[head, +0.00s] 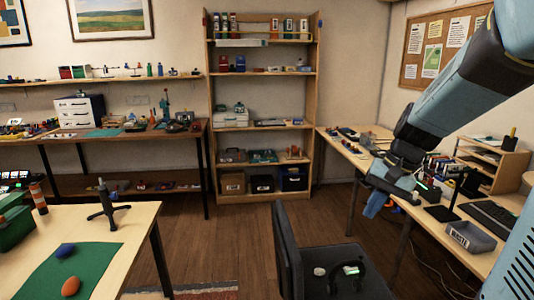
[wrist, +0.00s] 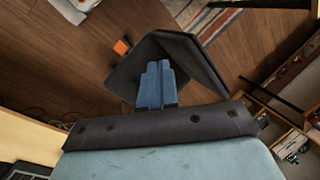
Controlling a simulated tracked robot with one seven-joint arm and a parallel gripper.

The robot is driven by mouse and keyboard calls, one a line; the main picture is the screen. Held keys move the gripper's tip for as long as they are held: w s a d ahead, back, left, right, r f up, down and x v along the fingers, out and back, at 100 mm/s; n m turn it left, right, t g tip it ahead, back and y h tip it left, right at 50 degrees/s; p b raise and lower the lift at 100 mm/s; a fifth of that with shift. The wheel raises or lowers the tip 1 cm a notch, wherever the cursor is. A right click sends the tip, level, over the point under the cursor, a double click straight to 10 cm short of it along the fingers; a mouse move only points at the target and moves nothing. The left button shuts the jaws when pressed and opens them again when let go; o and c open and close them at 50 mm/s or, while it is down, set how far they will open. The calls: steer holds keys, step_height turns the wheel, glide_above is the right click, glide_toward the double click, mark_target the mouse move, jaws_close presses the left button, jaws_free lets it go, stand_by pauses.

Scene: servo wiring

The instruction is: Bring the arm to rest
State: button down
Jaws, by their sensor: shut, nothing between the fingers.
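My gripper (head: 375,206) hangs at the right of the head view, at the end of my blue and black arm, in the air beside the right-hand desk. In the wrist view its two blue fingers (wrist: 156,86) lie side by side, shut, with nothing between them. Behind them in that view is a dark angular shape, which I cannot name for sure, above the wooden floor.
A dark chair (head: 288,255) with headphones on its seat stands at the lower middle. The right-hand desk (head: 352,156) carries a grey bin (head: 471,237) and a keyboard (head: 493,216). A table with a green mat (head: 45,272) is at left. Open floor (head: 225,235) lies between.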

steer(key=s+a+r+n+t+h, duration=0.1)
steer(key=s+r+n+t+h, duration=0.2)
steer(key=s+r, duration=0.4)
steer(key=s+n+t, duration=0.1)
steer(key=s+t, duration=0.1)
steer(key=s, duration=0.3)
steer(key=shift+r+n+h, duration=0.4)
steer(key=shift+a, duration=0.2)
